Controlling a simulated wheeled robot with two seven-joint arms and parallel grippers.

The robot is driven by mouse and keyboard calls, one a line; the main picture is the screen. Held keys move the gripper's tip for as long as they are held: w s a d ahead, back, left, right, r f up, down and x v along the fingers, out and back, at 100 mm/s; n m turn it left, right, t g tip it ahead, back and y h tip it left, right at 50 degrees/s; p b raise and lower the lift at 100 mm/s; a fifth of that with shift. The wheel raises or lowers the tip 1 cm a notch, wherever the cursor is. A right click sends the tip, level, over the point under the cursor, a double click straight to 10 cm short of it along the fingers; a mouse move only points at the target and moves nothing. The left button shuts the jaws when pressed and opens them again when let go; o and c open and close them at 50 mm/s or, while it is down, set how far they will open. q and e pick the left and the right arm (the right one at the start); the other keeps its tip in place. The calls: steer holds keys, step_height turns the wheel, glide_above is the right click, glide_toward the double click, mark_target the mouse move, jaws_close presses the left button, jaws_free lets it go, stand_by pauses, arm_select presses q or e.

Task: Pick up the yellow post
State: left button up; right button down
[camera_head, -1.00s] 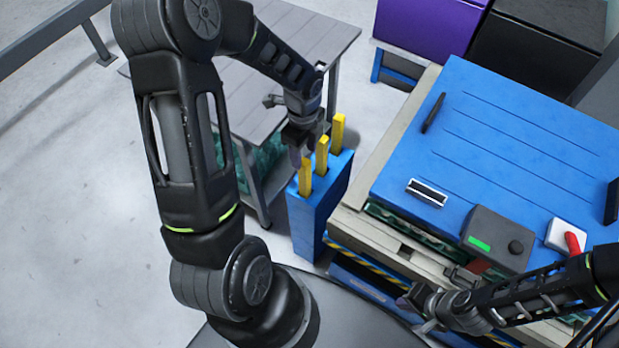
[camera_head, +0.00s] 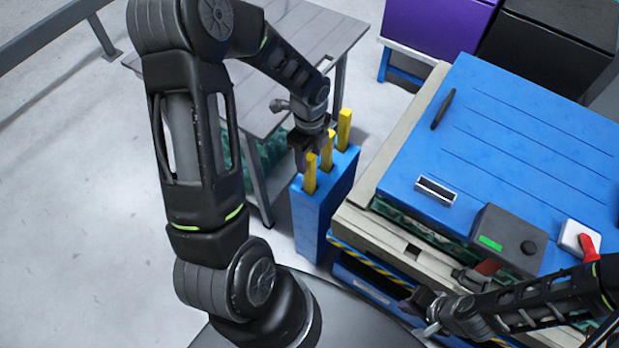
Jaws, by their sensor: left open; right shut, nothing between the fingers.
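Three yellow posts stand upright in a row in a blue stand (camera_head: 315,222): the front post (camera_head: 310,174), the middle post (camera_head: 327,150) and the back post (camera_head: 344,128). My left gripper (camera_head: 307,156) points down beside the front and middle posts, just to their left in the picture. It is open, and its fingers partly overlap the posts' tops; I cannot tell whether they touch. My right gripper (camera_head: 424,312) is shut and empty at the lower right, in front of the workbench and away from the posts.
A blue-topped workbench (camera_head: 505,150) is right of the stand, with a dark control box (camera_head: 508,240) and a red-handled switch (camera_head: 580,240) on it. A grey slatted table (camera_head: 300,40) is behind my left arm. Purple and black boxes stand at the back.

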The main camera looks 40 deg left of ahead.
mark_target(309, 172)
arm_select(q)
steer(key=shift+f, duration=0.9)
steer(key=shift+f, duration=0.1)
step_height(309, 172, down, 5)
steer(key=shift+s+d, duration=0.1)
steer(key=shift+c, duration=0.4)
jaws_close()
